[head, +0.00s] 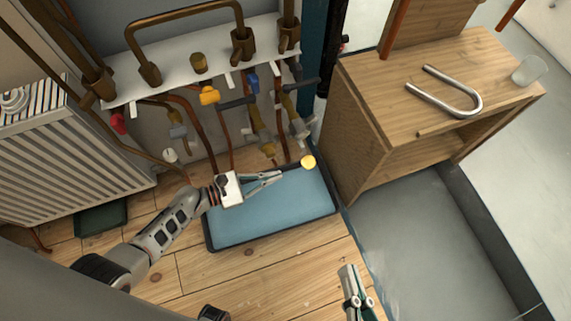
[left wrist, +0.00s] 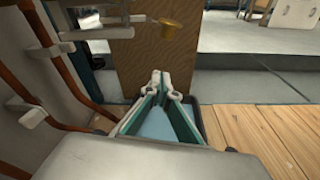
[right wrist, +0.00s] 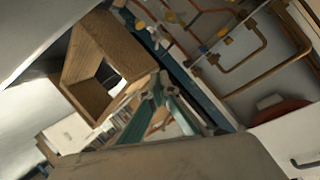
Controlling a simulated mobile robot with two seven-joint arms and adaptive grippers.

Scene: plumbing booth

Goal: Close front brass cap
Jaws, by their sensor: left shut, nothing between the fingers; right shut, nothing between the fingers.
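A round brass cap (head: 308,162) shows at the lower front of the pipework, over the far edge of the blue tray. In the left wrist view the brass cap (left wrist: 171,25) is above and beyond my fingertips, flat side up, beside a pale pipe end. My left gripper (head: 279,174) is shut and empty, a short way left of the cap in the head view and apart from it; its tips also show in the left wrist view (left wrist: 160,75). My right gripper (head: 349,270) is shut and empty at the bottom of the head view, far from the cap.
Copper pipes and valves with a yellow handle (head: 209,95) and a blue handle (head: 253,83) hang behind my left gripper. The blue tray (head: 260,215) lies below it. A wooden cabinet (head: 365,125) bearing a U-shaped pipe (head: 470,104) stands to the right. A radiator (head: 70,155) is at left.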

